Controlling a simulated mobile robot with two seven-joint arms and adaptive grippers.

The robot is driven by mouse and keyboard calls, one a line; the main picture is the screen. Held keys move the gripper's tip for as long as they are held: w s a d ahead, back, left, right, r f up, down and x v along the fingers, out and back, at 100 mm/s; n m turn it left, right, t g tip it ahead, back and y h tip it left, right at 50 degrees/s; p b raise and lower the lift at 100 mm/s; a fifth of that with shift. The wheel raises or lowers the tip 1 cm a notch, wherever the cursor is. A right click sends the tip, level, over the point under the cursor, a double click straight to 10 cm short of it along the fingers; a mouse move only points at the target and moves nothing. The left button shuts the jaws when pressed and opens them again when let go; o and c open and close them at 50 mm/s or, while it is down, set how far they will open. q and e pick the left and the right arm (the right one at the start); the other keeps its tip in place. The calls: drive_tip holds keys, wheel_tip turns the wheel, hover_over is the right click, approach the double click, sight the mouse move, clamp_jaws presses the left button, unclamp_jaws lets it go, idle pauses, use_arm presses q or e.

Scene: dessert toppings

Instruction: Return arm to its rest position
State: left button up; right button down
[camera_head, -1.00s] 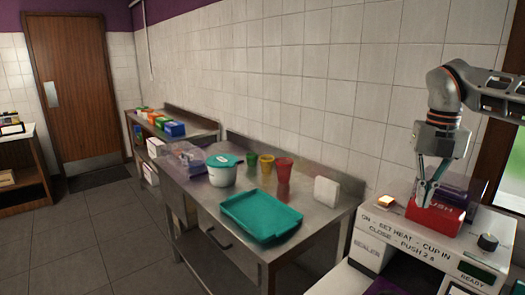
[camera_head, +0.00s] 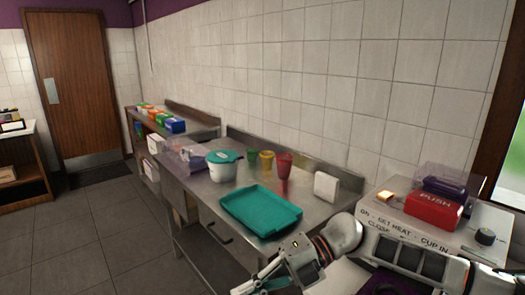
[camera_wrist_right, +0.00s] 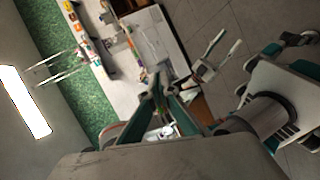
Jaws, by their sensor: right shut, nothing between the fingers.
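My right gripper (camera_head: 250,284) is low at the bottom middle of the head view, in front of the steel table. Its fingers are partly cut off by the bottom edge. In the right wrist view its fingers (camera_wrist_right: 161,80) converge and hold nothing. The red PUSH block (camera_head: 433,208) on the cup sealer (camera_head: 395,222) stands at the right, apart from my gripper. In the right wrist view, my left gripper (camera_wrist_right: 226,44) shows beside my base with its two fingers spread apart and nothing between them.
A steel table (camera_head: 322,215) carries a teal tray (camera_head: 261,209), a lidded white tub (camera_head: 222,166), green, yellow and red cups (camera_head: 284,166) and a white block (camera_head: 326,186). My right arm is close to the sealer's left side. Open floor (camera_head: 115,235) lies at the left.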

drive_tip(key=a+r+m+t+y, duration=0.3)
drive_tip(key=a+m+t+y, duration=0.2)
drive_tip(key=m+t+y, duration=0.3)
drive_tip(key=w+d+f+m+t+h, duration=0.5)
drive_tip(key=d+f+m+t+h, duration=0.55)
drive_tip(key=m, duration=0.55)
drive_tip(key=s+d+f+m+h, duration=0.2)
drive_tip(key=s+d+f+m, duration=0.1)
drive_tip(key=d+f, duration=0.3)
drive_tip(key=s+d+f+m+h, duration=0.25)
drive_tip(key=d+f, duration=0.25)
drive_tip(key=f, duration=0.4)
drive_tip(key=s+d+f+m+g+h, duration=0.3)
drive_tip(key=s+d+f, duration=0.6)
drive_tip(key=s+f, duration=0.3)
drive_tip(key=shift+s+d+f+m+g+h, duration=0.2)
drive_tip(key=shift+s+d+m+g+h, duration=0.15)
drive_tip(key=shift+s+m+h, duration=0.3)
drive_tip(key=shift+w, duration=0.1)
drive_tip(key=shift+r, duration=0.1)
